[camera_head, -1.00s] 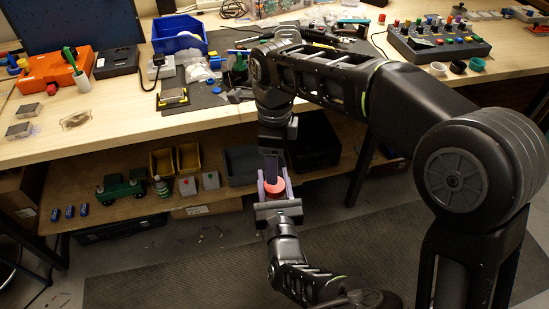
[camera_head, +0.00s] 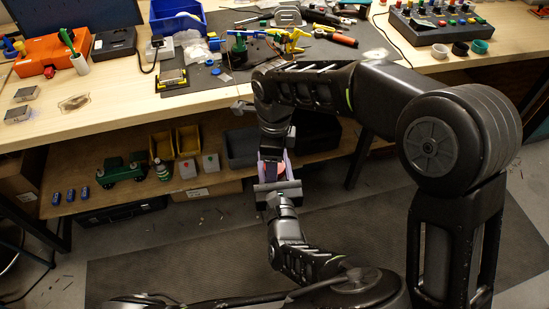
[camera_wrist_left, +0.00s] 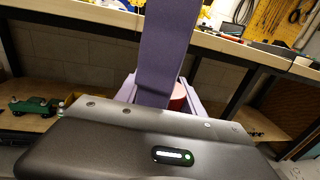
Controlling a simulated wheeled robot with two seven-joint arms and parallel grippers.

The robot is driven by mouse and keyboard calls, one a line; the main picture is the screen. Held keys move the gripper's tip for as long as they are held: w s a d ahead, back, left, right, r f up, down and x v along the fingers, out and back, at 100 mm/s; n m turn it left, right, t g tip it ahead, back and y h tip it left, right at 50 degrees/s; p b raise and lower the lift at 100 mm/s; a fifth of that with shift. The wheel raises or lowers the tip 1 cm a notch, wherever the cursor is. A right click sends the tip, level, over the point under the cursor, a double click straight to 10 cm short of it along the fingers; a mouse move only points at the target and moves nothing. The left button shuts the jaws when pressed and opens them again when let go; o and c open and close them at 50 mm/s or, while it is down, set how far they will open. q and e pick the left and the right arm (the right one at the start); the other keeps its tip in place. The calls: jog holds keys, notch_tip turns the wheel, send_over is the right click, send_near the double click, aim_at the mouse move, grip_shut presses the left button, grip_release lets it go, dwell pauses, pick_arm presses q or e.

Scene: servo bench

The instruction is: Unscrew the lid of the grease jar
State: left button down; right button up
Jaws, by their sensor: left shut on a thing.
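The grease jar (camera_head: 282,169), seen as a small red-pink patch, is between the lilac fingers of my left gripper (camera_head: 275,171), in front of the bench's lower shelf. My left gripper is shut on it and points up and away. In the left wrist view the jar (camera_wrist_left: 178,97) shows as a reddish sliver between the fingers. My right gripper (camera_head: 271,163) reaches down from above, and a dark purple finger covers much of the jar. Its other finger is hidden, so I cannot tell whether it grips the lid. The lid's edge cannot be made out.
The bench top (camera_head: 110,118) carries a blue bin (camera_head: 178,18), an orange case (camera_head: 42,62) and a button box (camera_head: 440,28). The lower shelf (camera_head: 110,195) holds a green toy vehicle (camera_head: 120,170) and yellow bins (camera_head: 187,142). Floor space is free in front.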

jog(key=shift+c, duration=0.3)
grip_shut()
jog(key=n, duration=0.4)
dwell(0.3)
jog(key=shift+r, duration=0.1)
dwell(0.9)
jog(key=shift+o, duration=0.6)
grip_release()
jog(key=shift+r, duration=2.2)
